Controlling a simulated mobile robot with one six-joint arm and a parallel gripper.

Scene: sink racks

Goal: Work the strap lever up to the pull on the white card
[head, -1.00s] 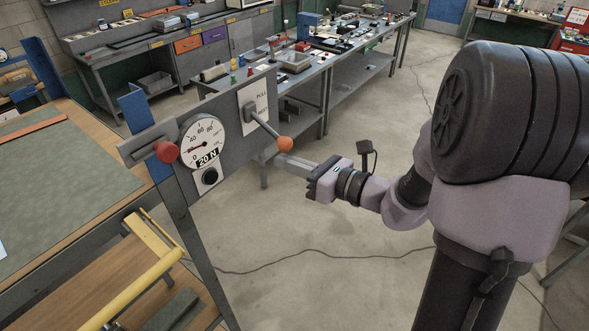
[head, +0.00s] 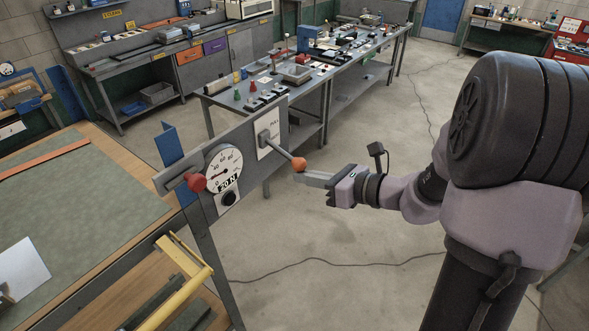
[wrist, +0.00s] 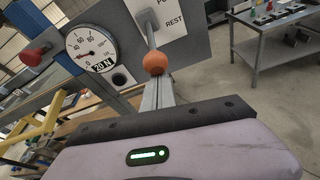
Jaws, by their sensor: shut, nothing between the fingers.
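The strap lever is a grey rod (head: 282,153) with an orange ball end (head: 299,164). It comes out of the grey panel in front of the white card (head: 272,150) and slopes down to the right in the head view. "PULL" shows at the card's top; in the wrist view "REST" is readable on the card (wrist: 175,12) lower down. My gripper (head: 304,179) is shut and empty, its fingertips just under the orange ball. In the wrist view the ball (wrist: 154,62) sits right above the fingertips (wrist: 157,84); I cannot tell whether they touch.
A round dial (head: 224,166) with a "20 N" label and a dark knob (head: 228,199) sits left of the card. A red-knobbed handle (head: 195,182) is at the panel's left end. A workbench (head: 340,62) stands behind; the floor right of the panel is open.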

